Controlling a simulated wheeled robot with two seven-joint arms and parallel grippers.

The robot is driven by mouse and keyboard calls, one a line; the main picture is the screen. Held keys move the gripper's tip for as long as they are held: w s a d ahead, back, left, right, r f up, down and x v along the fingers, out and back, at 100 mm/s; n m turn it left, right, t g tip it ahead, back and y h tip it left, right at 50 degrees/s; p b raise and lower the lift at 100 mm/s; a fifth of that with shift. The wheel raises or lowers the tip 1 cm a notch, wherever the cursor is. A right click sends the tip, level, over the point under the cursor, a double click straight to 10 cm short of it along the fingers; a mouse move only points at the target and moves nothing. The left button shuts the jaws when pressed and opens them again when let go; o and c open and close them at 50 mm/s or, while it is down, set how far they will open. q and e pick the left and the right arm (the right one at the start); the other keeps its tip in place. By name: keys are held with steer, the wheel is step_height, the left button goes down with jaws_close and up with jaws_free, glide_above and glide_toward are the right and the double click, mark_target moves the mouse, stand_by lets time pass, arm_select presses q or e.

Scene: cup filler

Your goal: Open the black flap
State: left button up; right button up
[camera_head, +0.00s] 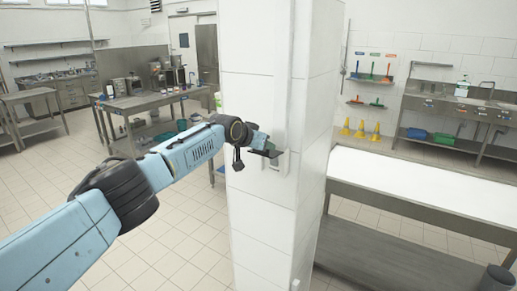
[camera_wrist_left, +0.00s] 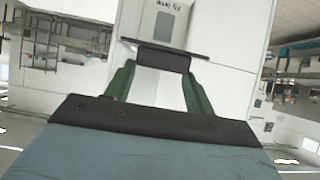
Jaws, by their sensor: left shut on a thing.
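My left gripper (camera_head: 265,147) is at a small pale box (camera_head: 281,161) mounted on the white pillar. In the left wrist view, the green fingers of my left gripper (camera_wrist_left: 163,72) are shut on the black flap (camera_wrist_left: 163,58). The flap shows as a dark, nearly edge-on plate sticking out from the box (camera_wrist_left: 177,22). A grey window and small lettering are visible on the box face beyond it. In the head view the flap (camera_head: 267,153) is a dark, thin shape beside the fingers, partly hidden by them. My right gripper is not in view.
The white pillar (camera_head: 250,210) stands directly in front. A white-topped table (camera_head: 440,195) with a lower shelf is to its right. A metal table (camera_head: 150,98) with equipment stands behind my left arm. Tiled floor is open at the left.

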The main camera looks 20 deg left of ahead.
arm_select(q)
steer(key=shift+w+d+r+g, duration=0.15)
steer(key=shift+w+r+g, duration=0.2)
steer(key=shift+r, duration=0.3)
steer(key=o, duration=1.4)
steer(key=shift+w+f, duration=0.2)
steer(key=shift+f, duration=0.15)
steer(key=shift+s, duration=0.1)
steer(key=shift+s+r, duration=0.1)
steer(key=shift+s+a+r, duration=0.25)
steer(key=shift+s+r, duration=0.2)
steer(key=shift+s, duration=0.05)
steer(key=b+v, duration=0.2)
steer(key=v, duration=0.9)
steer(key=shift+s+r, duration=0.25)
steer(key=shift+r, duration=0.15)
